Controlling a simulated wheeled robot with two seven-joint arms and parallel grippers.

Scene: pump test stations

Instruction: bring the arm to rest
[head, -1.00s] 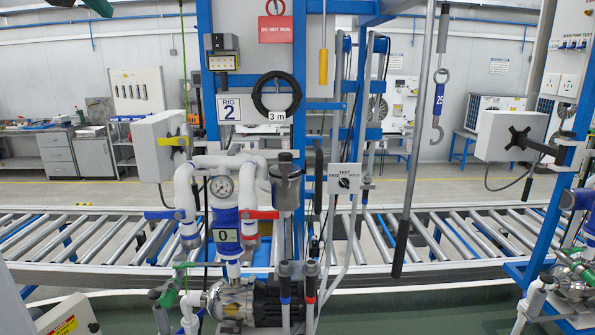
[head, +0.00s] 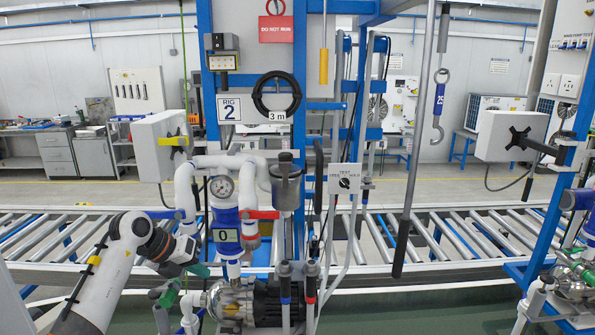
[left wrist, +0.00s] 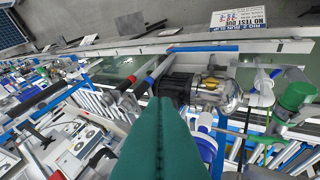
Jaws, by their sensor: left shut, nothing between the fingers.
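My left arm comes in from the lower left in the head view, bent at a dark joint. My left gripper (head: 200,269) is at its end, in front of the lower left side of the pump rig, with its dark green fingers partly seen. In the left wrist view the green fingers (left wrist: 160,125) lie together, shut and empty. The pump (head: 255,303) is just right of the gripper in the head view; it also shows beyond the fingertips in the left wrist view (left wrist: 205,90). I cannot tell whether the gripper touches the rig. My right gripper is not in view.
White pipes with a gauge (head: 222,187) and a red-handled valve (head: 262,214) rise close to the gripper. A roller conveyor (head: 440,235) runs behind. A grey box (head: 160,145) stands on the left. A hook (head: 438,105) hangs on the right.

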